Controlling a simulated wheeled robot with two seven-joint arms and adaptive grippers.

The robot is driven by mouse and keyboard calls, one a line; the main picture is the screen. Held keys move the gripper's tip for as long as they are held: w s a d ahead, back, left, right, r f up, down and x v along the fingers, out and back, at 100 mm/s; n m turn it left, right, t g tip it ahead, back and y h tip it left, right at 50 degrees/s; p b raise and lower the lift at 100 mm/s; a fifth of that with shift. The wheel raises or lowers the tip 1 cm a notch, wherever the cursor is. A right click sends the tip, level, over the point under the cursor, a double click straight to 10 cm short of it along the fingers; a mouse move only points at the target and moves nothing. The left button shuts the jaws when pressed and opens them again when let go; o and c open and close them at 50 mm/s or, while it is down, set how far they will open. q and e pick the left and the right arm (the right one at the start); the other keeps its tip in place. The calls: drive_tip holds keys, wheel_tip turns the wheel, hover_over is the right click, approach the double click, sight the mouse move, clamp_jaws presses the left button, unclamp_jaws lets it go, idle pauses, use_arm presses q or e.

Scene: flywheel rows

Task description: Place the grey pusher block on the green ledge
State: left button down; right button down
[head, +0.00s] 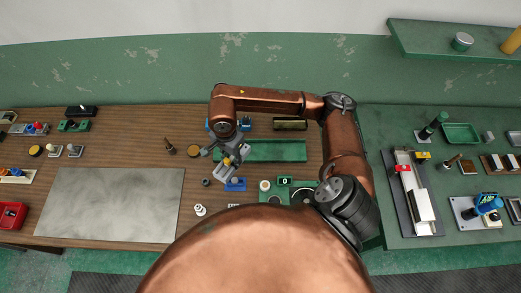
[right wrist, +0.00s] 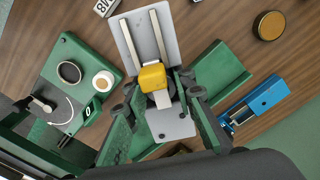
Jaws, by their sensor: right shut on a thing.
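My right gripper (head: 232,158) is shut on the grey pusher block (right wrist: 172,121), a flat grey piece with two pale rails and a yellow part (right wrist: 153,77) between the fingers. In the head view the grey block (head: 226,171) is small and partly covered by the gripper. The gripper also shows in the right wrist view (right wrist: 158,95). A long green piece with a raised edge, probably the green ledge (head: 275,151), lies on the wooden table; its end shows beside the fingers in the right wrist view (right wrist: 225,70). My left gripper is not in view.
A blue block (head: 235,185) sits just below the gripper. A green box marked 0 (right wrist: 62,85) stands nearby, and a blue clamp-like tool (right wrist: 257,100) lies beyond the green piece. A brown disc (right wrist: 268,25) is close by. A bare grey plate (head: 110,205) lies at left.

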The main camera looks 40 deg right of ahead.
drive_tip(key=m, duration=0.2)
drive_tip(key=r+m, duration=0.1)
drive_tip(key=m, duration=0.1)
drive_tip(key=m+p, duration=0.1)
drive_tip(key=m, duration=0.1)
drive_tip(key=shift+w+d+r, duration=0.15)
drive_tip(key=shift+d+r, duration=0.15)
drive_tip(key=m, duration=0.3)
drive_tip(key=r+m+p, duration=0.1)
drive_tip(key=m, duration=0.1)
drive_tip(key=shift+w+d, duration=0.1)
drive_tip(key=shift+d, duration=0.25)
drive_tip(key=w+d+f+p, duration=0.15)
drive_tip(key=d+f, duration=0.25)
drive_tip(key=d, duration=0.4)
drive_tip(key=p, duration=0.2)
hover_over(260, 151)
drive_tip(key=a, duration=0.1)
drive_tip(key=shift+m, duration=0.3)
wheel_tip(260, 151, down, 5)
drive_tip(key=shift+r, duration=0.15)
drive_tip(key=shift+d+f, duration=0.3)
drive_tip(key=shift+f, duration=0.2)
wheel_tip(260, 151, down, 3)
drive_tip(key=shift+d+r+p, duration=0.1)
drive_tip(key=shift+d+p, duration=0.05)
drive_tip(key=shift+p, duration=0.5)
drive_tip(key=shift+w+f, duration=0.1)
drive_tip(key=shift+f, duration=0.15)
